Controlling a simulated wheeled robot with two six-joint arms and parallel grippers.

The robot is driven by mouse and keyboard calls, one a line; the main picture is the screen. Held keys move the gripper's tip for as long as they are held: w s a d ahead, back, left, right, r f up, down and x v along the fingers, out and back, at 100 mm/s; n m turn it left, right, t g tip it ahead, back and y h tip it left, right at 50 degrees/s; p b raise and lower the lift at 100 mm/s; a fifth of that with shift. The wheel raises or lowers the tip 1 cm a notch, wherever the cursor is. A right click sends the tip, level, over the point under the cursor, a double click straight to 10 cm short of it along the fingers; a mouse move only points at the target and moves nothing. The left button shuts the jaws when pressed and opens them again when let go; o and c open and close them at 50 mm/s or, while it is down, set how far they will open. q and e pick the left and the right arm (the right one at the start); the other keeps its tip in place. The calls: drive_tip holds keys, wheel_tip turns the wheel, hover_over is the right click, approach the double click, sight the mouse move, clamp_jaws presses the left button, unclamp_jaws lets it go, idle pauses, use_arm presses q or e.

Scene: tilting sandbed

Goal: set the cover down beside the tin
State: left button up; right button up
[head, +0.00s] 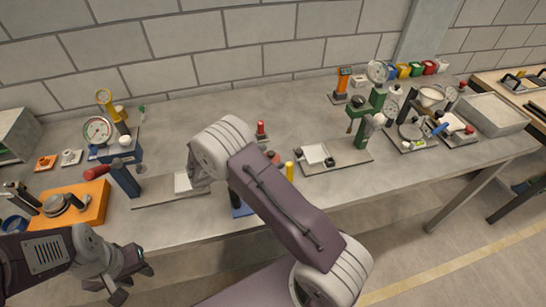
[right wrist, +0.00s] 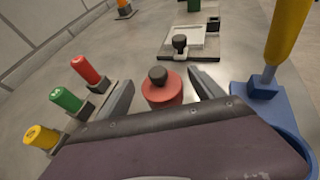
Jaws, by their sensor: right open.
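A round red tin-like body (right wrist: 163,97) with a black knob (right wrist: 158,74) on top stands upright between the fingers of my right gripper (right wrist: 163,88) in the right wrist view. The knob looks like part of the cover; I cannot make out a seam between cover and tin. My right gripper is open, with one finger on each side and gaps visible. Its lower part is hidden by my own wrist. My left gripper (head: 128,277) is open and empty in front of the table's front edge.
Red (right wrist: 86,70), green (right wrist: 66,100) and yellow (right wrist: 40,137) capped posts stand left of the red body. A blue base (right wrist: 262,102) with a yellow handle is close on the right. A tray with a white plate (right wrist: 185,37) lies beyond. An orange block (head: 97,200) is at the table's left.

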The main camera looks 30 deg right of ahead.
sight(269, 157)
drive_tip(key=v, duration=0.4)
drive_tip(key=shift+a+r, duration=0.1)
drive_tip(key=shift+a, duration=0.3)
drive_tip(key=shift+a+r, duration=0.1)
drive_tip(key=shift+a, duration=0.05)
